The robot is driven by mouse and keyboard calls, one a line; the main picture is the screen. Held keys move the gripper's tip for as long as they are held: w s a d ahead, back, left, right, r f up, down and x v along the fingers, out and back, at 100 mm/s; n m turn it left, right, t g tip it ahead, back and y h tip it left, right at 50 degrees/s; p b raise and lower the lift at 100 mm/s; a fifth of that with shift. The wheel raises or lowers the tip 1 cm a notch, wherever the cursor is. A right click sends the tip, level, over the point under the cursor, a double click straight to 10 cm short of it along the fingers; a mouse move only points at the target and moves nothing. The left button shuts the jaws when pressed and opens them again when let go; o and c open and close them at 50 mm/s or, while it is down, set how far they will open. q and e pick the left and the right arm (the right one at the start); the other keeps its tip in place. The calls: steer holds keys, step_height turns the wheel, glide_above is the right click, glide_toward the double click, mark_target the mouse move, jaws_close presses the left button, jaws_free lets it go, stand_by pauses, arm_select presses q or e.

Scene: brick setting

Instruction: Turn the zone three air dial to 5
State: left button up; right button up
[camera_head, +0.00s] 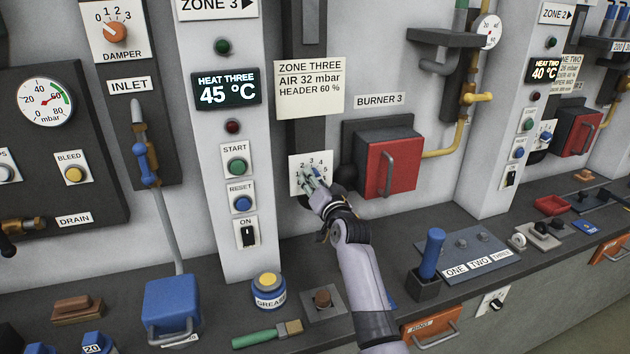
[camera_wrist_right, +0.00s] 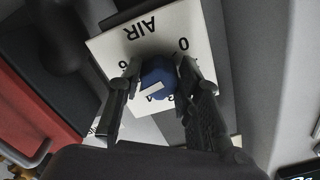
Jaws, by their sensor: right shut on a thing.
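The zone three air dial is a blue knob with a white pointer mark, and it shows in the right wrist view (camera_wrist_right: 158,76). It sits on a white plate (camera_head: 297,162) marked with numbers, below the ZONE THREE sign (camera_head: 310,88). The wrist view shows the plate upside down, with AIR, 0 and 6 readable and other numbers partly hidden. My right gripper (camera_head: 312,181) is shut on the knob, one finger on each side. In the head view it covers the knob. The white mark slants between the fingers; the number it points at is unclear. My left gripper is out of view.
A red burner box (camera_head: 392,168) with a handle stands close to the right of the plate. The column with START, RESET and ON controls (camera_head: 237,166) is to the left. Below, the ledge holds a grease tin (camera_head: 268,292), a brush (camera_head: 266,334) and a blue-handled lever (camera_head: 431,254).

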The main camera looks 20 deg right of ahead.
steer(key=shift+f, duration=0.2)
steer(key=o, duration=0.8)
steer(key=shift+c, duration=0.2)
steer(key=o, duration=0.4)
steer(key=shift+r, duration=0.15)
steer(key=s, duration=1.2)
steer(key=shift+d, duration=0.15)
